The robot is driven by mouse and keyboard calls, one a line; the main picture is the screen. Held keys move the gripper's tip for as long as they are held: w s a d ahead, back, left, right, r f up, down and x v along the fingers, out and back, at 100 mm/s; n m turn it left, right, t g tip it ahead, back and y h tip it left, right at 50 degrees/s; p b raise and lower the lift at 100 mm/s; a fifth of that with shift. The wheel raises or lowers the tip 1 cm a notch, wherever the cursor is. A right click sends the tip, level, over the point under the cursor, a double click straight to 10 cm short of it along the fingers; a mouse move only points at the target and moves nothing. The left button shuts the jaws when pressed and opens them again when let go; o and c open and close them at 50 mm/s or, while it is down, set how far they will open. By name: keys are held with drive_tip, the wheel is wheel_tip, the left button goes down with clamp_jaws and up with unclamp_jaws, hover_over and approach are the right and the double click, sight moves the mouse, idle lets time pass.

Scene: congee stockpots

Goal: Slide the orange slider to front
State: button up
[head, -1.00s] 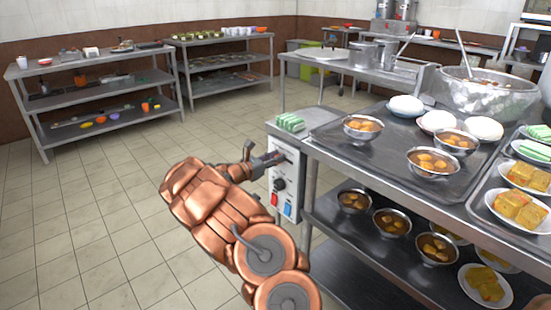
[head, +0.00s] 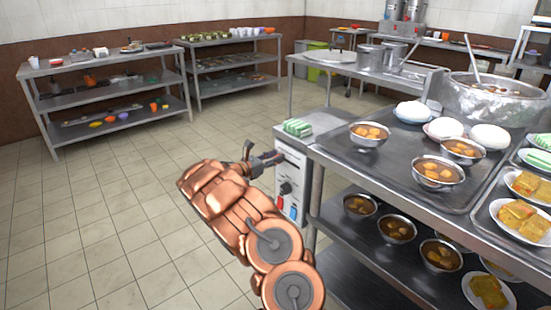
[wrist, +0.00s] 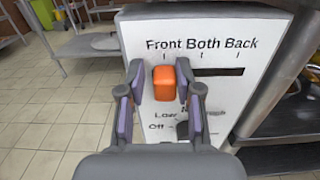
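The orange slider (wrist: 164,83) is a small block on the white control panel (wrist: 210,95). In the wrist view it sits at the left end of its dark slot (wrist: 218,72), under the word "Front". The slot runs empty to the right, under "Both" and "Back". My gripper (wrist: 160,92) is open, with one finger on each side of the slider and a visible gap on both sides. In the head view my gripper (head: 264,158) is at the upper part of the panel (head: 291,167), and the slider cannot be made out there.
The panel also has a black knob (head: 286,188), a red switch (head: 280,202) and a blue switch (head: 293,212). A steel counter (head: 335,150) with bowls and plates stands to the right. The tiled floor (head: 100,210) to the left is clear.

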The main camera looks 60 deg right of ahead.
drive_tip(key=o, duration=0.3)
drive_tip(key=shift+w, duration=0.1)
drive_tip(key=shift+o, duration=0.2)
drive_tip(key=shift+a, duration=0.15)
drive_tip(key=v, duration=1.1)
drive_tip(key=shift+a, duration=0.4)
drive_tip(key=shift+w, duration=0.15)
